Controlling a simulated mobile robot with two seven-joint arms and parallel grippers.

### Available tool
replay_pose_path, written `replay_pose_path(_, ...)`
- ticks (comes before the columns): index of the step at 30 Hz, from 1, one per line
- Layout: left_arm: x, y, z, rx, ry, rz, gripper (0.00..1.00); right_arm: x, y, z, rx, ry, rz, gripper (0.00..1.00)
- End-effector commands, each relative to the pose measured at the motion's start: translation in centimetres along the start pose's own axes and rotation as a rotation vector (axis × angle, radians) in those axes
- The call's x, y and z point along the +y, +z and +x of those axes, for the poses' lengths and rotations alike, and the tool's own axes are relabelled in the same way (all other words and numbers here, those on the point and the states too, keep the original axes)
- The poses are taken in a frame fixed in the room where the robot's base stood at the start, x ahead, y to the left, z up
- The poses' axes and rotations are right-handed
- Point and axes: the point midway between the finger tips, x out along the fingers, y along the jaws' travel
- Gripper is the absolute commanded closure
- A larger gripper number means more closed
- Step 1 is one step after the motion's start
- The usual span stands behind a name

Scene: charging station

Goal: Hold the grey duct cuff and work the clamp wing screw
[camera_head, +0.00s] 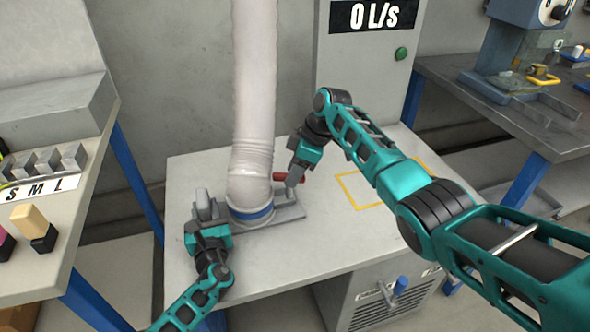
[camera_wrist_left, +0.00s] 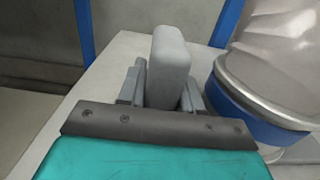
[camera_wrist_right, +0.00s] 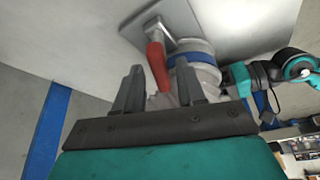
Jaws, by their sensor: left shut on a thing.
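The pale flexible duct (camera_head: 254,110) comes down to a cuff with a blue band (camera_head: 251,214) on a flat grey base plate (camera_head: 285,214). A grey upright tab (camera_wrist_left: 170,68) stands beside the blue band; my left gripper (camera_head: 205,220) is shut on it. A red handle (camera_head: 281,177), probably the wing screw, sits on the cuff's right side. My right gripper (camera_head: 294,182) is beside it. In the right wrist view the red handle (camera_wrist_right: 157,66) shows between the open fingers (camera_wrist_right: 158,92), with gaps beside it. Whether a finger touches it cannot be told.
A cabinet with a "0 L/s" display (camera_head: 373,17) and green button (camera_head: 401,53) stands behind. A yellow outline (camera_head: 350,190) marks the free right part of the table (camera_head: 300,250). A left bench (camera_head: 40,255) holds blocks marked S M L; another bench (camera_head: 500,115) is at right.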

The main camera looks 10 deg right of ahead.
Motion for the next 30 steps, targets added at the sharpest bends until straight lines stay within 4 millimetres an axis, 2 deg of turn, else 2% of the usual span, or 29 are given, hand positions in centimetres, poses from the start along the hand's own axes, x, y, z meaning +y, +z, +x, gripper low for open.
replay_pose_path(1, 0.02, -0.02, 0.00, 0.000, 0.000, 0.000, 1.00, 0.01, 0.00, -0.02, 0.000, 0.000, 0.000, 0.66)
replay_pose_path(12, 0.02, -0.02, 0.00, 0.000, 0.000, 0.000, 1.00, 0.02, 0.02, -0.04, 0.000, 0.000, 0.000, 1.00)
replay_pose_path(23, 0.02, -0.03, 0.00, 0.001, 0.000, 0.000, 1.00, -0.02, 0.06, -0.01, -0.001, 0.009, 0.022, 1.00)
replay_pose_path(30, 0.02, -0.02, 0.00, 0.000, 0.000, 0.000, 1.00, -0.19, 0.04, 0.00, -0.001, 0.055, 0.128, 1.00)
